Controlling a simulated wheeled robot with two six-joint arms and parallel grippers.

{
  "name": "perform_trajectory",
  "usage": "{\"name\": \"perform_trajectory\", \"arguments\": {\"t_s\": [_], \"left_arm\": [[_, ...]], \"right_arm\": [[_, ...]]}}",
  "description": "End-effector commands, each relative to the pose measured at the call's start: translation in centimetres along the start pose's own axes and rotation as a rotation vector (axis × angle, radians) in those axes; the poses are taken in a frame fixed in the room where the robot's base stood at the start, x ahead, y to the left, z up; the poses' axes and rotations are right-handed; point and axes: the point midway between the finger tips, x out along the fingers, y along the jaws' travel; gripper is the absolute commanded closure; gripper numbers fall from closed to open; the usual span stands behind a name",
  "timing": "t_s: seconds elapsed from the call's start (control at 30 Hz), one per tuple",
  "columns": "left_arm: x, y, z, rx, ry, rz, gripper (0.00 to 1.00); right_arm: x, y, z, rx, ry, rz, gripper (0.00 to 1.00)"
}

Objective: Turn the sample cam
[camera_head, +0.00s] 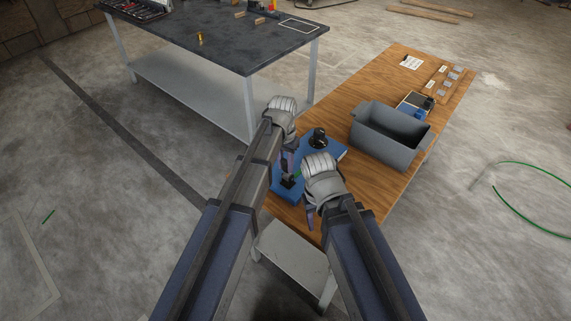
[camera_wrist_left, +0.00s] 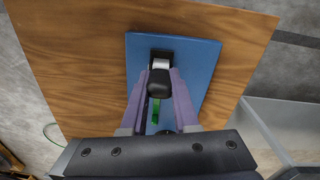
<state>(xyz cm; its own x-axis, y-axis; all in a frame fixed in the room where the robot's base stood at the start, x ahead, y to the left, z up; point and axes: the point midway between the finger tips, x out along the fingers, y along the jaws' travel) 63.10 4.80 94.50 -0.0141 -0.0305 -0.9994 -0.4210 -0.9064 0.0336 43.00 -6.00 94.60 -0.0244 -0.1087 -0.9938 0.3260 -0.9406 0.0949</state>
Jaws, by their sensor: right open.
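A blue plate (camera_head: 325,149) lies on the wooden bench; it fills the middle of the left wrist view (camera_wrist_left: 200,60). A black part with a rounded handle (camera_wrist_left: 159,83), seemingly the sample cam, stands on the plate beside a pale block. A green strip (camera_wrist_left: 156,110) shows below the handle. My left gripper (camera_wrist_left: 159,78) has its purple fingers on either side of the handle; whether they press on it is unclear. A second black round part (camera_head: 319,137) stands on the plate's far side. My right gripper (camera_head: 312,217) is open and empty near the bench's front edge.
A grey bin (camera_head: 381,149) stands right of the plate on the wooden bench (camera_head: 368,91). Small items and a paper lie at the bench's far end. A dark-topped table (camera_head: 220,38) stands behind on the left. Green hose lies on the floor at right.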

Motion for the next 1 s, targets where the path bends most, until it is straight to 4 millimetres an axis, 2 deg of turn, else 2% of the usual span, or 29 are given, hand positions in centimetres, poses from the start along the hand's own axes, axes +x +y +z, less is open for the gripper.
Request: {"name": "perform_trajectory", "arguments": {"t_s": [0.03, 0.2, 0.23, 1.0], "left_arm": [[0.0, 0.0, 0.0, 0.0, 0.0, 0.0, 0.8], [0.0, 0.0, -0.01, 0.0, 0.0, 0.0, 0.99], [0.0, 0.0, -0.01, 0.0, 0.0, 0.0, 1.0], [0.01, 0.0, 0.0, 0.0, 0.0, 0.0, 1.0]], "right_arm": [[0.0, 0.0, 0.0, 0.0, 0.0, 0.0, 0.5], [0.0, 0.0, 0.0, 0.0, 0.0, 0.0, 0.5], [0.0, 0.0, 0.0, 0.0, 0.0, 0.0, 0.5], [0.01, 0.0, 0.0, 0.0, 0.0, 0.0, 0.5]]}}
